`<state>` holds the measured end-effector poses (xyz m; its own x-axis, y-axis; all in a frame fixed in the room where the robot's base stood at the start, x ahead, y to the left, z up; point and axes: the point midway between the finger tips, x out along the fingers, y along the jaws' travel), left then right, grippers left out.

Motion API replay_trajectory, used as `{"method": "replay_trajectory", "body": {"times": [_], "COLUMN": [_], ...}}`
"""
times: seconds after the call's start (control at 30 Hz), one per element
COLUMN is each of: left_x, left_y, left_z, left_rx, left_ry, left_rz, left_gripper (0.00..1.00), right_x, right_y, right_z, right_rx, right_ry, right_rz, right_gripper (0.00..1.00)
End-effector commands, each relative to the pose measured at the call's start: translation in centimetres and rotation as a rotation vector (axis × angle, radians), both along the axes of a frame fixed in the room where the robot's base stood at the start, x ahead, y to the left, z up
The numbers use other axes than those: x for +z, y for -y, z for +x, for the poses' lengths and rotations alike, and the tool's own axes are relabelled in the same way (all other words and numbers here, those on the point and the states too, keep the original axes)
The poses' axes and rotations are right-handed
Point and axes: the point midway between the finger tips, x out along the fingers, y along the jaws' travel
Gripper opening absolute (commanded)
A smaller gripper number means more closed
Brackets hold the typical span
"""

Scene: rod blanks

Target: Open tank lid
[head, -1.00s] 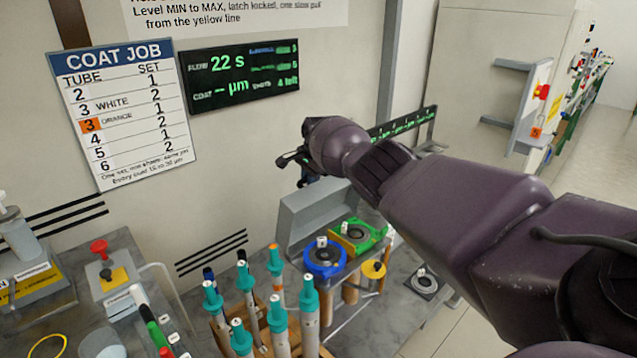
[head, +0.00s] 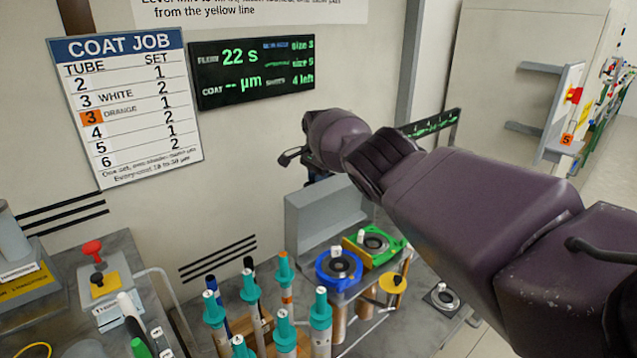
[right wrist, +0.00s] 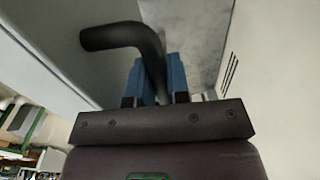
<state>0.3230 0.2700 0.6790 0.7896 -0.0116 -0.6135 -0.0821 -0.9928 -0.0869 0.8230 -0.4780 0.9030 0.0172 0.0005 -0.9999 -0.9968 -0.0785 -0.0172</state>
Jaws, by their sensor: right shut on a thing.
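My right arm reaches in from the right in the head view, and its gripper is mostly hidden behind the wrist. In the right wrist view my right gripper (right wrist: 162,80) has blue fingers shut on a black bent handle (right wrist: 125,36). A dark handle end (head: 290,156) shows left of the wrist in the head view. A flat grey surface (right wrist: 45,65) lies beside the handle in the wrist view. I cannot tell for sure that it is the tank lid. A grey box-like panel (head: 318,222) stands below the gripper in the head view. My left gripper is not in view.
Several teal-capped tubes (head: 285,330) stand at the front. A blue ring fixture (head: 323,270) and a green one (head: 396,249) sit behind them. A red-knobbed box (head: 112,292) is at left. The job sign (head: 125,105) and display (head: 253,70) hang on the wall.

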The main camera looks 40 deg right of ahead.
Motion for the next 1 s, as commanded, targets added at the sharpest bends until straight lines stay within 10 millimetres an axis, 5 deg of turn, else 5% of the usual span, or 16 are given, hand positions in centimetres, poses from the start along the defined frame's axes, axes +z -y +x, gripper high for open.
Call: {"method": "replay_trajectory", "body": {"times": [0.53, 1.0], "left_x": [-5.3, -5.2], "left_y": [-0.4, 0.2], "left_z": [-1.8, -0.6], "left_rx": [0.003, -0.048], "left_ry": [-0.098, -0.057], "left_rz": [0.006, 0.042], "left_gripper": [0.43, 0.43], "right_x": [-2.8, -2.9], "right_y": [-0.9, -1.0], "right_z": [1.9, 2.8], "right_rx": [0.000, 0.000], "right_ry": [-0.167, -0.244], "right_rz": [-0.010, -0.015], "right_gripper": [0.00, 0.00]}}
